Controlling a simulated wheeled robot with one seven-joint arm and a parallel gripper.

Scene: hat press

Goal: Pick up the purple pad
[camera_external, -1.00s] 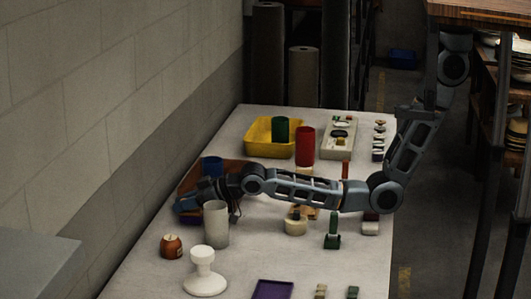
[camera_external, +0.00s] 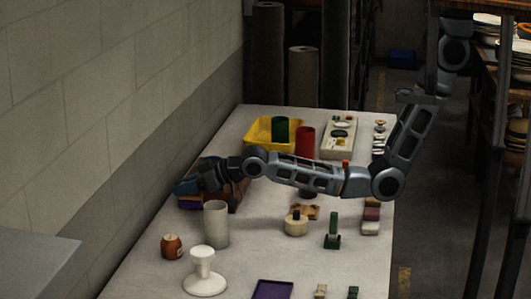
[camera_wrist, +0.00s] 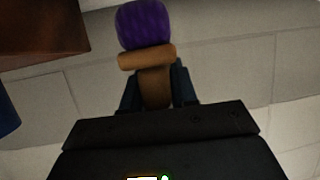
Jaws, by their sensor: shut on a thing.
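The purple pad (camera_wrist: 145,24) is a rounded, ribbed purple piece on a brown collar (camera_wrist: 147,57) and stem in the wrist view. My gripper (camera_wrist: 154,90) is shut on the brown stem, one dark finger on each side, with the purple end beyond the fingertips. In the external view my gripper (camera_external: 192,185) is at the left edge of the table, over the brown tray (camera_external: 233,200). The pad is mostly hidden there by the gripper, and I cannot tell whether it is clear of the tray.
A grey wall (camera_external: 95,110) runs close along the left. A tall pale cup (camera_external: 216,226), a white stand (camera_external: 204,275) and an orange-brown jar (camera_external: 172,246) stand nearby. A flat dark purple item (camera_external: 272,290) lies at the front. A yellow bin (camera_external: 258,133) stands farther back.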

